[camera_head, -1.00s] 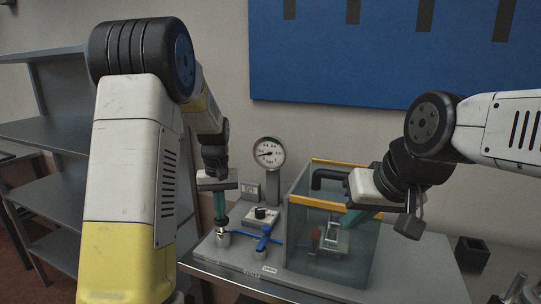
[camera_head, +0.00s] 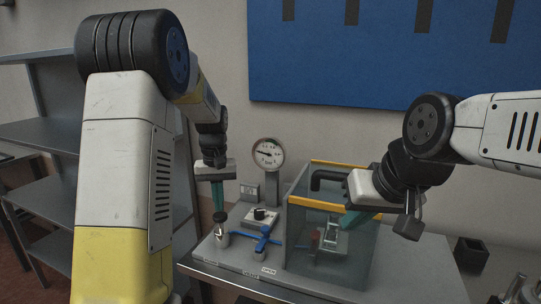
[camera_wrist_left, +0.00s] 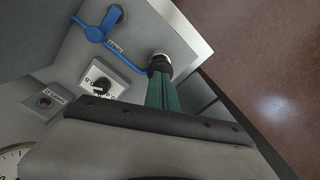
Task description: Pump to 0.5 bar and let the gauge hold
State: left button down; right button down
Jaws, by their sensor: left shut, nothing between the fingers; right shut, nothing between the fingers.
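The round white gauge (camera_head: 268,154) stands on a grey post; its needle points left and slightly up, and its figures are too small to read. My left gripper (camera_head: 219,213) is shut and empty, pointing down just above a small silver post (camera_head: 221,239); in the left wrist view its green fingers (camera_wrist_left: 160,72) cover part of that post. A blue lever (camera_head: 262,239) lies beside it. A white plate with a black knob (camera_head: 260,214) is behind. My right gripper (camera_head: 350,221) is shut and empty at the clear chamber (camera_head: 300,250); I cannot tell whether it touches.
The chamber has yellow edges, a black handle (camera_head: 328,175) and a small device (camera_head: 333,238) inside. A black open box (camera_head: 471,251) stands at the right. Grey shelves (camera_head: 50,145) stand at the left.

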aim_at(220, 215)
pick_arm(q)
jog(key=shift+f, duration=0.1)
jog(key=shift+f, duration=2.15)
notch_tip(220, 215, up, 4)
jog(key=shift+r, duration=0.25)
